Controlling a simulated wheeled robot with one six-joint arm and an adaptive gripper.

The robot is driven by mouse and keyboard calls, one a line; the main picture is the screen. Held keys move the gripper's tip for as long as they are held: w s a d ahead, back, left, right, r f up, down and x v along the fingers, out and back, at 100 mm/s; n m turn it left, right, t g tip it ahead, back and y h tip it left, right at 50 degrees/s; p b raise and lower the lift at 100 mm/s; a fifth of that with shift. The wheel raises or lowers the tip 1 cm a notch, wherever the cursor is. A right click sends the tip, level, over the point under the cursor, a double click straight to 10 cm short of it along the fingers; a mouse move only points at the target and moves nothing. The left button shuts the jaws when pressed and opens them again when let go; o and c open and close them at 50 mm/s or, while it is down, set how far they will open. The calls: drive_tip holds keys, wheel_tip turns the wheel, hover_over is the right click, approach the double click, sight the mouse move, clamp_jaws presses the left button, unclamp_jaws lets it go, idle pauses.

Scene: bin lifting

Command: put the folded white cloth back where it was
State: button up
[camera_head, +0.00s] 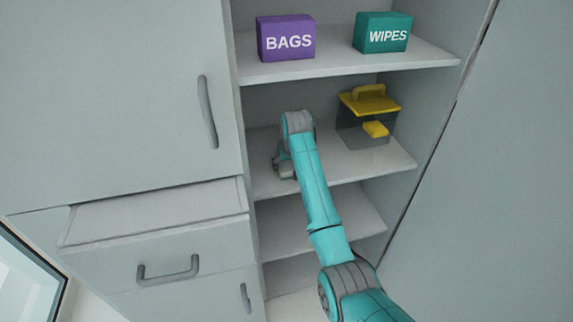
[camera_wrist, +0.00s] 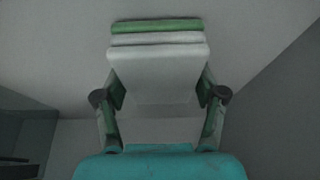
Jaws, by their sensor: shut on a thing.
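My gripper (camera_wrist: 158,97) is shut on a folded white cloth (camera_wrist: 157,75), with one finger on each side of it. Directly beyond the held cloth in the wrist view lie another white layer (camera_wrist: 157,39) and a green folded layer (camera_wrist: 157,25). I cannot tell whether these touch the held cloth. In the head view my gripper (camera_head: 284,166) is inside the open cabinet, at the left of the middle shelf (camera_head: 345,167). The cloths are hidden there behind my arm and gripper.
A clear container with a yellow lid (camera_head: 370,99) and a yellow piece (camera_head: 375,129) stand on the right of the middle shelf. A purple BAGS box (camera_head: 286,39) and a teal WIPES box (camera_head: 382,33) sit above. An empty-looking drawer (camera_head: 160,214) is open at left.

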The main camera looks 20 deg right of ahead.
drive_tip(key=shift+a+f, duration=0.15)
drive_tip(key=o, duration=1)
drive_tip(key=shift+f, duration=0.1)
drive_tip(key=v, duration=1.2)
drive_tip(key=shift+s, duration=0.1)
